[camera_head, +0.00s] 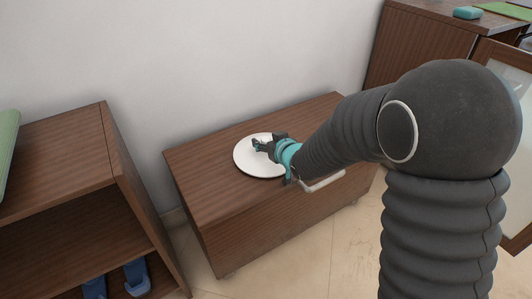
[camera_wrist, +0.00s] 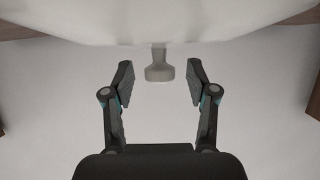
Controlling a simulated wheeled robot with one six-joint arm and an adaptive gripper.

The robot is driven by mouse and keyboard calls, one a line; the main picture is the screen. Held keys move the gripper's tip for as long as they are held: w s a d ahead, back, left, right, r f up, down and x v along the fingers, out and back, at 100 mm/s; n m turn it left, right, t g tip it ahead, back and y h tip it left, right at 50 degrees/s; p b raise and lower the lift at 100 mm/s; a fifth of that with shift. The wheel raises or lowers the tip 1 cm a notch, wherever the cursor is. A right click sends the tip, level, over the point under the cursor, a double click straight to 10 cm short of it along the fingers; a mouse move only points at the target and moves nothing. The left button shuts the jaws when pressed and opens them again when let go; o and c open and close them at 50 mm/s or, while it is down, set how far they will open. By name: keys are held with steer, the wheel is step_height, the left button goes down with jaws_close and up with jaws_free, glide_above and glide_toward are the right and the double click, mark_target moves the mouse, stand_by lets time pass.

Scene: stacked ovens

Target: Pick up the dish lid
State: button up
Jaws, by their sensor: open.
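The dish lid (camera_head: 246,163) is a round white disc lying on top of a low brown wooden cabinet (camera_head: 195,165). In the wrist view the pale lid (camera_wrist: 160,22) fills the top of the picture, and its small grey knob (camera_wrist: 159,68) points down in the picture. My gripper (camera_head: 258,145) is over the lid in the head view, and my arm hides part of the lid. In the wrist view my gripper (camera_wrist: 160,84) is open, with one finger on each side of the knob and a gap on both sides.
A brown shelf unit (camera_head: 60,160) with blue shoes (camera_head: 136,276) stands at the left. A taller wooden cabinet (camera_head: 415,45) stands at the back right, with an open door (camera_head: 508,75). A white wall (camera_head: 200,60) is behind the low cabinet. Tiled floor (camera_head: 335,250) is free in front.

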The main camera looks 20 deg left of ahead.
steer(key=shift+w+a+f, duration=0.2)
steer(key=shift+w+a, duration=0.1)
jaws_close()
